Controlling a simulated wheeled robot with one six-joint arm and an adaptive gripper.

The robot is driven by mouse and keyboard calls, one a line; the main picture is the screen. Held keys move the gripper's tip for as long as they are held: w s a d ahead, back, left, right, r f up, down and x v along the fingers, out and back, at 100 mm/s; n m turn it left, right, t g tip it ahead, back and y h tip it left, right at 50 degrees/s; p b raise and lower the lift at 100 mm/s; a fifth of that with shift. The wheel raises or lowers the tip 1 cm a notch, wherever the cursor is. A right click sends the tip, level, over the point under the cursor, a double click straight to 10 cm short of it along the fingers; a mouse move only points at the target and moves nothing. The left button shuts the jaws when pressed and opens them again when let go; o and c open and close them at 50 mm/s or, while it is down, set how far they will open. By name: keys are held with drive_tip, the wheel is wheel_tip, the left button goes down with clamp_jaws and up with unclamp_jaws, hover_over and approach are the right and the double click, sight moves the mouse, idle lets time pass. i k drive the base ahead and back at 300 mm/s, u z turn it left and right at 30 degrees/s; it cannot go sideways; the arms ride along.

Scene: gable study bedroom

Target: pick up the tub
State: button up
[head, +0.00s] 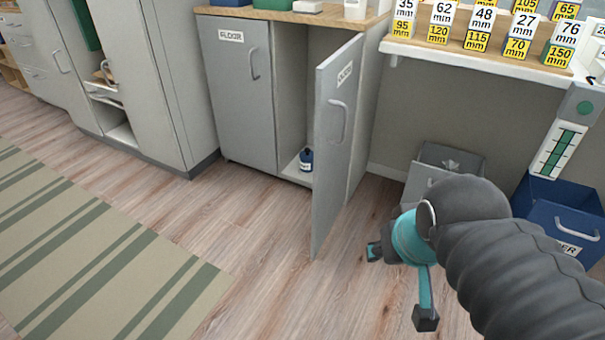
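My gripper (400,284) is open and empty, with its two fingers spread apart above the wood floor, in front of the half-open cupboard door (336,145). A small dark blue container (306,160) with a pale label stands upright on the cupboard's bottom shelf, just left of the door and well away from my gripper. A white container (355,10), cut off by the top edge, stands on the counter above. I cannot tell which of these is the tub.
The open door stands between my gripper and the cupboard's opening. A grey bin (415,187) and a blue bin (556,200) stand at the right, under a shelf of number cards (475,55). A striped rug (95,255) lies on clear floor at the left.

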sight(306, 168)
drive_tip(key=u, duration=0.75)
drive_tip(key=i, duration=0.95)
drive_tip(key=u, duration=1)
drive_tip(key=i, duration=1.55)
drive_tip(key=z, duration=0.8)
drive_tip(key=i, duration=0.9)
drive_tip(key=z, duration=1.35)
drive_tip(key=i, duration=0.3)
drive_tip(key=z, duration=0.2)
